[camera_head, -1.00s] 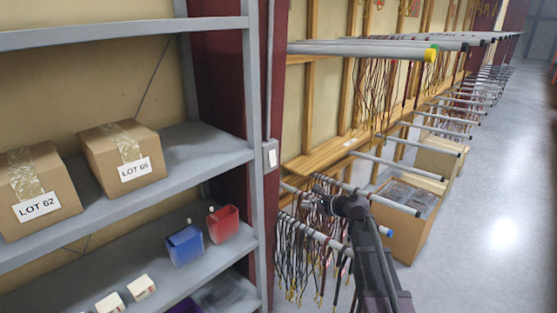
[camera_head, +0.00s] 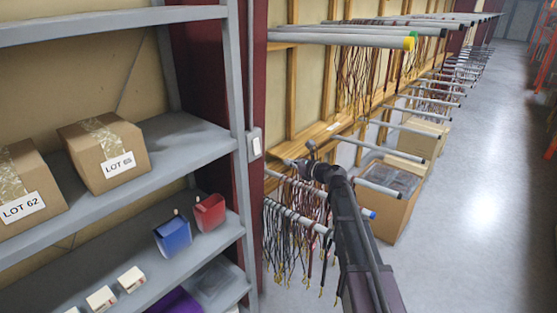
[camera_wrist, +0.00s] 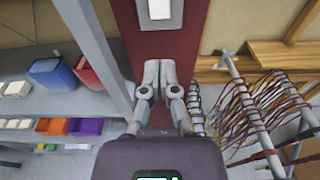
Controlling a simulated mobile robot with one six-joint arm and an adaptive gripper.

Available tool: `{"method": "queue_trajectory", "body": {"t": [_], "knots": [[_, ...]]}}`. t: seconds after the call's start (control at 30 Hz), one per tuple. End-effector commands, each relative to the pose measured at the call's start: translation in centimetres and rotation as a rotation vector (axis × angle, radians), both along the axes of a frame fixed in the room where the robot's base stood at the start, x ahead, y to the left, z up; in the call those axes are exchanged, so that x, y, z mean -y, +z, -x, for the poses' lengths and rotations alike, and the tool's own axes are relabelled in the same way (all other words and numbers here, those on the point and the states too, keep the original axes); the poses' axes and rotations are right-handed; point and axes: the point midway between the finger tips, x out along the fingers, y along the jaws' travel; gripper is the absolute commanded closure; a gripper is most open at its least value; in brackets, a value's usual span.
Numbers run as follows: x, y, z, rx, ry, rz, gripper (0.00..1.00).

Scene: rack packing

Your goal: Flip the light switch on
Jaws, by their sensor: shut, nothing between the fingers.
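The light switch (camera_head: 256,146) is a white rocker in a grey box, fixed to the dark red post beside the grey shelf. In the wrist view the switch (camera_wrist: 160,9) is at the top centre, partly cut off by the frame edge. My gripper (camera_wrist: 159,64) is shut and empty, its fingertips together just below the switch box in that picture. In the head view my gripper (camera_head: 295,163) is to the right of the switch and slightly lower, with a visible gap between them. I cannot tell from the pictures which way the rocker is set.
The grey shelf (camera_head: 185,141) on the left holds cardboard boxes (camera_head: 104,153), a blue bin (camera_head: 172,238) and a red bin (camera_head: 209,213). Rods with hanging cables (camera_head: 292,218) are close to my arm on the right. The floor (camera_head: 470,230) farther right is clear.

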Motion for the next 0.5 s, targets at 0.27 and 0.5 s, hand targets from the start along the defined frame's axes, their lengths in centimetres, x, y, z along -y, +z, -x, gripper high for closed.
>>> {"method": "queue_trajectory", "body": {"t": [0.27, 0.5], "knots": [[-2.0, -0.4, -1.8, 0.001, 0.001, 0.001, 1.0], [-4.8, -0.9, -4.1, 0.001, 0.001, 0.001, 1.0]]}}
